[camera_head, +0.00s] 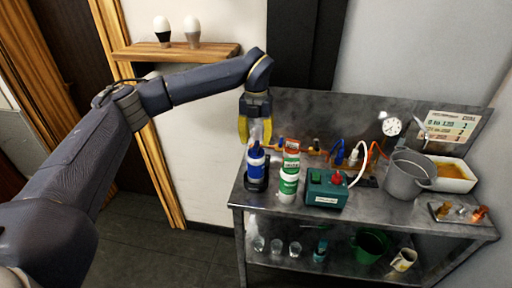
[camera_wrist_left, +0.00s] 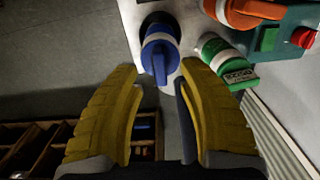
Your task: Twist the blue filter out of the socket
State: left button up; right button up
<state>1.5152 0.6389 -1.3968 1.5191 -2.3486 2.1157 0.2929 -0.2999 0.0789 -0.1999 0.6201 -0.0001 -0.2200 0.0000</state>
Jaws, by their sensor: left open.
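The blue filter (camera_head: 256,165), blue with a white band, stands upright in a dark socket (camera_head: 257,185) at the left end of the metal bench. In the left wrist view the blue filter (camera_wrist_left: 158,52) shows its ridge-like top handle, just beyond the fingertips. My left gripper (camera_head: 256,138) points down above the filter, with its yellow fingers spread. In the left wrist view the open fingers (camera_wrist_left: 160,72) stand either side of the line to the handle, with nothing held between them. Whether a finger touches the filter cannot be told. My right gripper is not in view.
A green-and-white canister (camera_head: 288,185) stands close right of the filter, with an orange-handled one (camera_head: 292,146) behind it. A teal box (camera_head: 326,190) with a red button follows, then a grey bucket (camera_head: 404,178). A metal backboard (camera_head: 345,110) rises behind.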

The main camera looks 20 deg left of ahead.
aim_at(256, 144)
pick_arm(q)
jog(key=shift+f, duration=1.85)
grip_shut()
